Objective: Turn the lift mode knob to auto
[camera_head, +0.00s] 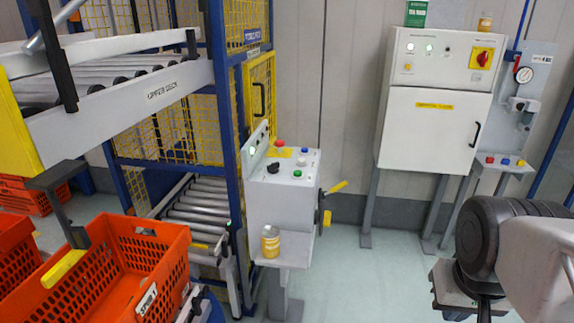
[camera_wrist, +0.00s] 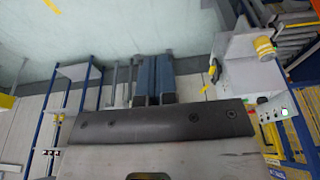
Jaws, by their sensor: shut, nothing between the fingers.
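The control pedestal (camera_head: 280,205) stands at the centre, beside the caged lift. A black knob (camera_head: 272,167) sits on its sloped top among red, blue, white and green buttons. The knob's labels and pointer are too small to read, so I cannot tell its setting. In the wrist view, the pedestal (camera_wrist: 235,65) appears upside down at the upper right. My gripper (camera_wrist: 155,62) shows there with its two dark blue fingers close together, empty and apart from the pedestal. In the head view my arm (camera_head: 500,235) is at the lower right, away from the knob; the fingertips cannot be made out.
A yellow can (camera_head: 270,242) stands on the pedestal's low shelf. A yellow handle (camera_head: 338,187) sticks out of its right side. Orange totes (camera_head: 165,235) and roller conveyors lie left. A white cabinet (camera_head: 428,125) with a red switch (camera_head: 482,58) stands behind. Floor between pedestal and arm is clear.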

